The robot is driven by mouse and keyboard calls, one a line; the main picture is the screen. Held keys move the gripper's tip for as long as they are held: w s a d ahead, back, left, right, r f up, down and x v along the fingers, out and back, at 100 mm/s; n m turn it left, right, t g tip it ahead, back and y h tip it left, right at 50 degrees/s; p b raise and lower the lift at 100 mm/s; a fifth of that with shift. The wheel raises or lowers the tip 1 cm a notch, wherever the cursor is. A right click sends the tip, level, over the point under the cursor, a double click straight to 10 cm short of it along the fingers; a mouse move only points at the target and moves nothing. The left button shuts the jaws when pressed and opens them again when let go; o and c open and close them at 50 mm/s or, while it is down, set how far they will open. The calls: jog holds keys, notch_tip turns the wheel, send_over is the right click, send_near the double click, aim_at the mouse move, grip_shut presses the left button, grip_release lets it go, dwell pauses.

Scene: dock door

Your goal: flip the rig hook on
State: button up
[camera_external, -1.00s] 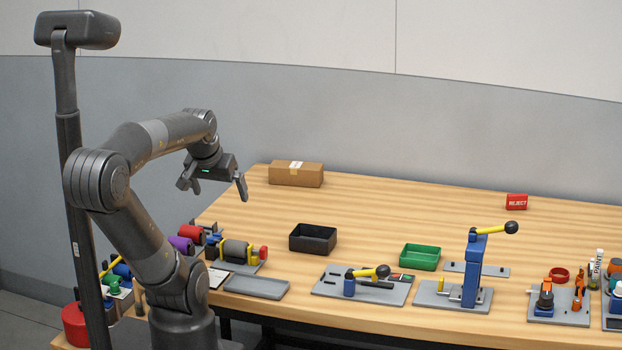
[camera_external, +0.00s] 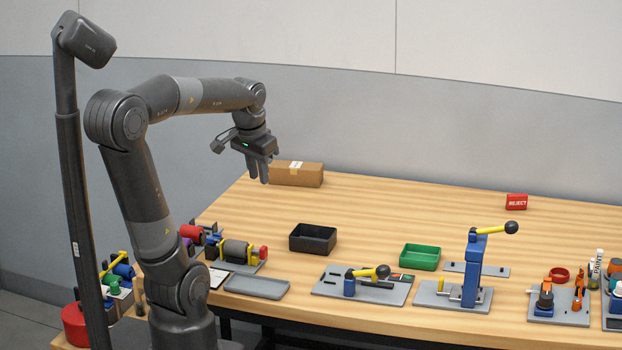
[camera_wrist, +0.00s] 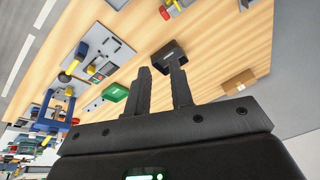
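No part is clearly recognisable as the rig hook. A roller fixture (camera_external: 237,252) with a dark cylinder, yellow bracket and red end block stands at the table's left front. A low lever fixture (camera_external: 365,284) has a yellow handle with a black ball, lying to the right. A tall blue stand (camera_external: 474,268) carries a yellow arm with a black ball, pointing right. My gripper (camera_external: 258,181) is open and empty, fingers down, above the table's far left part, well away from these fixtures. Its parted fingers also show in the wrist view (camera_wrist: 158,68).
A cardboard box (camera_external: 297,175) stands behind my gripper. A black bin (camera_external: 313,239), a green tray (camera_external: 420,257) and a grey tray (camera_external: 256,287) sit nearer the front. A red REJECT block (camera_external: 517,202) is at the back right. The table's middle back is clear.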

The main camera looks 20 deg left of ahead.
jog(key=w+d+m, duration=0.1)
jog(key=d, duration=0.1)
jog(key=w+d+m+g, duration=0.1)
jog(key=w+d, duration=0.1)
jog(key=d, duration=0.1)
jog(key=w+d+m, duration=0.1)
jog(key=d, duration=0.1)
jog(key=shift+w+d+f+y, duration=0.2)
jog(key=shift+w+d+y, duration=0.1)
jog(key=shift+w+d, duration=0.1)
grip_shut()
jog(key=d+f+m+y, duration=0.1)
jog(key=d+f+m, duration=0.2)
jog(key=d, duration=0.7)
jog(key=d+f+m+g+y, duration=0.1)
jog(key=d+f+m, duration=0.3)
jog(key=d, duration=0.6)
jog(key=d+f+m+g+y, duration=0.1)
jog(key=d+f+m, duration=0.2)
jog(key=d+f, duration=0.3)
jog(key=d, duration=0.4)
jog(key=shift+d+y, duration=0.2)
jog(key=shift+y, duration=0.2)
jog(key=shift+w, duration=0.1)
